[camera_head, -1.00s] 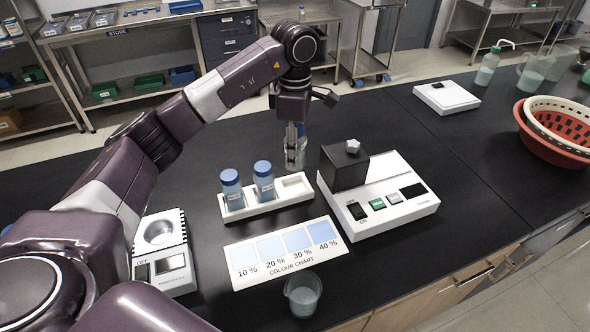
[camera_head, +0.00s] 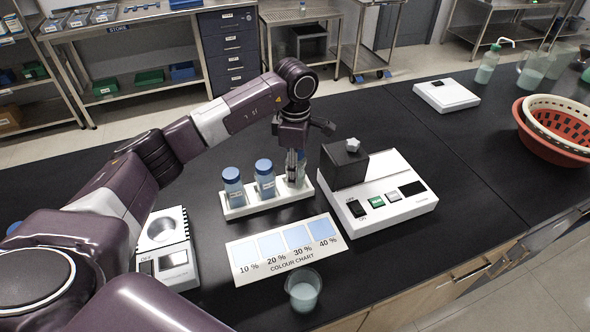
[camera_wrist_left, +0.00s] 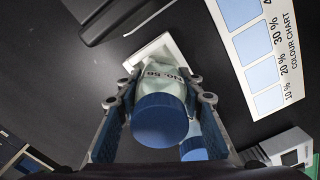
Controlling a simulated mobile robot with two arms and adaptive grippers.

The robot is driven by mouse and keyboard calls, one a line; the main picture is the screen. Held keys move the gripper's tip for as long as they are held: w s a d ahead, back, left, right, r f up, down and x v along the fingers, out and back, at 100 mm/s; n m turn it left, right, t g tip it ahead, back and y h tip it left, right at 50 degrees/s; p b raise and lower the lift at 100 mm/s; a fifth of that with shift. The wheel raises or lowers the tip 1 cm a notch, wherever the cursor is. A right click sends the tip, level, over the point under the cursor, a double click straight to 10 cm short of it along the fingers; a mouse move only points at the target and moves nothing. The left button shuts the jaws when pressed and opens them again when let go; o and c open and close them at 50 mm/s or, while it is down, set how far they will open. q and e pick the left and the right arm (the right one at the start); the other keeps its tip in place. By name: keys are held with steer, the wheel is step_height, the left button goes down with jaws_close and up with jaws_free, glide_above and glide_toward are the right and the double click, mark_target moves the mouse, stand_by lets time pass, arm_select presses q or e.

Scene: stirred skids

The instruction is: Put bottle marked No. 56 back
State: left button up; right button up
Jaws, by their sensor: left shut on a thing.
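My left gripper (camera_head: 293,158) is shut on the bottle marked No. 56, which has a blue cap and shows in the left wrist view (camera_wrist_left: 162,112). In the head view the bottle is mostly hidden behind the fingers. It is at the right slot of the white rack (camera_head: 238,211), roughly upright. I cannot tell if it is fully seated. Two blue-capped bottles, the left one (camera_head: 233,188) and the middle one (camera_head: 265,180), stand in the rack's other slots. My right gripper is in neither view.
A white instrument with a black block (camera_head: 405,211) stands close right of the rack. The colour chart (camera_head: 268,268) lies in front, with a beaker (camera_head: 303,290) near it. A hotplate-like device (camera_head: 175,258) is at left. A red basket (camera_head: 548,142) sits far right.

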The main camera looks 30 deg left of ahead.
arm_select(q)
steer(key=shift+f+b, duration=0.3)
steer(key=shift+f, duration=0.1)
steer(key=o, duration=1.2)
steer(key=shift+r+p, duration=0.55)
step_height(320, 180, up, 11)
steer(key=b, duration=0.3)
steer(key=shift+r, duration=0.6)
steer(key=shift+f, duration=0.1)
